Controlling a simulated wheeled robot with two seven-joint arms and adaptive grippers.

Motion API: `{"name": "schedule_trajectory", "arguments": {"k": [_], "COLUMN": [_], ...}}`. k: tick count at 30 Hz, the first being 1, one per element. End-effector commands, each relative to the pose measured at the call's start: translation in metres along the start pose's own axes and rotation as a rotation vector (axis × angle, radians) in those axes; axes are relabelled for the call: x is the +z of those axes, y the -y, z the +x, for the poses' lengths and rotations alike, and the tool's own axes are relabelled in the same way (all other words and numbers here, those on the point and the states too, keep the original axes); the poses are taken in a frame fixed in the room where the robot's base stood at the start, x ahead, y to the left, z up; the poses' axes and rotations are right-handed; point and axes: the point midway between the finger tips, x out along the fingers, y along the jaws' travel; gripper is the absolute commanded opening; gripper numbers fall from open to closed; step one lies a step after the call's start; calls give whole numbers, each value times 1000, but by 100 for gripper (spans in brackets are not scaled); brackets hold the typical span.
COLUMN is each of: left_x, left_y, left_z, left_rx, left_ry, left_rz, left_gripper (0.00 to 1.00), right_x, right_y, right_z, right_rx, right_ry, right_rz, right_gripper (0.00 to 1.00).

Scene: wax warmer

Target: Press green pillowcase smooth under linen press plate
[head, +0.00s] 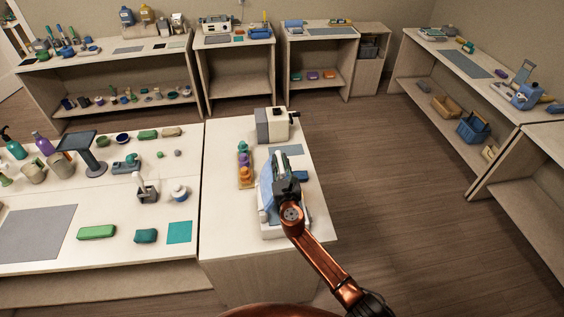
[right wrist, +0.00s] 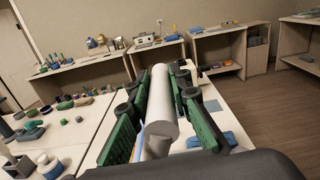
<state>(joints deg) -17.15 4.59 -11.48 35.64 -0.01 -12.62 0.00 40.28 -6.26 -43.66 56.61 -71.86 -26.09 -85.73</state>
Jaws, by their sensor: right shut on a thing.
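A white device with a light blue, tilted plate (head: 266,193), which looks like the linen press (head: 270,230), stands near the front of the middle table. My right gripper (head: 282,163) is over it. In the right wrist view my right gripper (right wrist: 164,90) has its green-padded fingers shut on both sides of a thick white bar (right wrist: 160,112), apparently the press handle. The arm and gripper cover much of the press. I cannot tell whether a green pillowcase lies under the plate. A green folded piece (head: 96,232) lies on the left table. My left gripper is not in view.
On the middle table stand a white and grey crank machine (head: 272,125), a wooden tray (head: 245,168) with coloured pieces, and a grey-blue mat (head: 287,150). Teal cloths (head: 180,232) lie on the left table. The floor to the right is clear.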

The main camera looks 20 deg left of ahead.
Motion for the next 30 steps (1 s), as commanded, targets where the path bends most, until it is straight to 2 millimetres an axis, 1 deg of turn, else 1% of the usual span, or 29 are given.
{"name": "schedule_trajectory", "arguments": {"k": [2, 3, 10, 16, 18, 22, 26, 30], "left_x": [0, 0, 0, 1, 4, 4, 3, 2], "left_y": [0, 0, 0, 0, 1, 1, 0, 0], "left_z": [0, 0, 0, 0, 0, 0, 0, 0], "left_rx": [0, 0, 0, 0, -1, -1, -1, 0], "left_ry": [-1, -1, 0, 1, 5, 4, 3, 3], "left_rz": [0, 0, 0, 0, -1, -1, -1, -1], "left_gripper": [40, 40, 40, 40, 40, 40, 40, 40], "right_x": [-3, -3, -3, -2, -2, -4, -4, -4], "right_y": [-2, -2, -1, 0, 0, 0, 0, 0], "right_z": [-1, -1, -1, 0, -1, -7, -22, -47], "right_rx": [5, 5, 2, 1, 1, 1, 0, 1], "right_ry": [-4, -5, -4, -3, -3, -4, -4, -3], "right_rz": [2, 2, 1, 0, 1, 2, 3, 4], "right_gripper": [0, 20, 36, 36, 36, 36, 36, 36]}}
